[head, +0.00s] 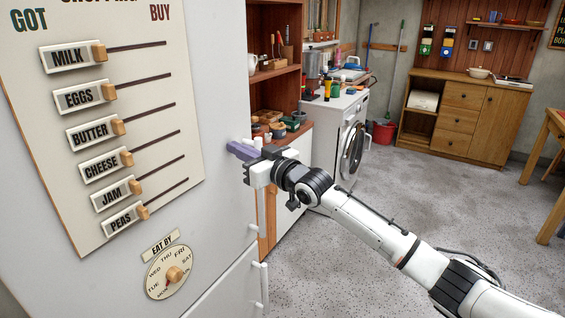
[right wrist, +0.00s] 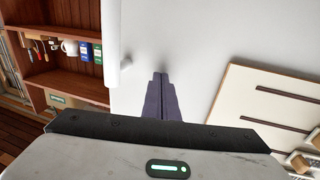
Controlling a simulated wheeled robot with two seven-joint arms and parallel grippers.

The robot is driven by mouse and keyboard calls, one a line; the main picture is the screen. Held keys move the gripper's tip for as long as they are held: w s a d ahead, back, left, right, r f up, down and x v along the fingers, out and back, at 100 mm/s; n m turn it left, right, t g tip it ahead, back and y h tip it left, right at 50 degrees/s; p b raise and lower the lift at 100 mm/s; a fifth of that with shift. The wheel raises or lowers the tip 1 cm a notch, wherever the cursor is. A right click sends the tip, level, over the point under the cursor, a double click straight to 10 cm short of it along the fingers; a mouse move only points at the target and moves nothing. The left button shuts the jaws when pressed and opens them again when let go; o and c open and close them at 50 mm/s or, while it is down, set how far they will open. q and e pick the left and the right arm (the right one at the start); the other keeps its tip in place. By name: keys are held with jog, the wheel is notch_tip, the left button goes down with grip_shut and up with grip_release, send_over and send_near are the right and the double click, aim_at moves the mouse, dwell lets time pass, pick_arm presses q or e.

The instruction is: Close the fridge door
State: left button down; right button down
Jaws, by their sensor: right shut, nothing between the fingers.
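The white fridge (head: 212,120) fills the left of the head view, its upper door facing me. Whether this door is fully shut or slightly ajar I cannot tell. My right gripper (head: 240,150) is at the door's right edge, its purple fingers together and empty. In the right wrist view the shut fingers (right wrist: 161,98) point at the white door face (right wrist: 200,50), close to it; contact is unclear. In the head view the gripper hides part of the handle. My left gripper is not in view.
A shopping-list board (head: 120,190) with sliders and an eat-by dial (head: 168,272) are on the fridge. Wooden shelves (head: 275,50) and a white washing machine (head: 345,125) stand beyond. A wooden cabinet (head: 455,120) is at the back. The grey floor (head: 420,210) is open.

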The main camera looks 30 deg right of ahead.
jog(key=w+d+v, duration=0.1)
jog(key=d+v, duration=0.1)
jog(key=v, duration=1.1)
jog(key=shift+s+d+b, duration=0.2)
jog(key=shift+d+b, duration=0.2)
jog(key=shift+d, duration=0.05)
jog(key=s+a+f+g+h, duration=0.15)
jog(key=s+a+f, duration=0.35)
jog(key=f, duration=0.6)
jog(key=s+a+f+m+g, duration=0.1)
jog(key=s+a+f+g, duration=0.1)
jog(key=s+f, duration=0.75)
jog(key=s+a+f+g+h, duration=0.15)
jog(key=s+a+f, duration=0.3)
jog(key=f, duration=0.75)
jog(key=s+f+g, duration=0.1)
jog(key=s+f, duration=0.3)
jog(key=s, duration=0.4)
jog(key=s+a+f+g, duration=0.1)
jog(key=s+f+g, duration=0.1)
jog(key=s+f, duration=0.3)
jog(key=s, duration=0.2)
jog(key=shift+s+a+m+g+h, duration=0.3)
jog(key=shift+s+m+h, duration=0.05)
jog(key=shift+m+h, duration=0.05)
jog(key=c, duration=2.5)
grip_release()
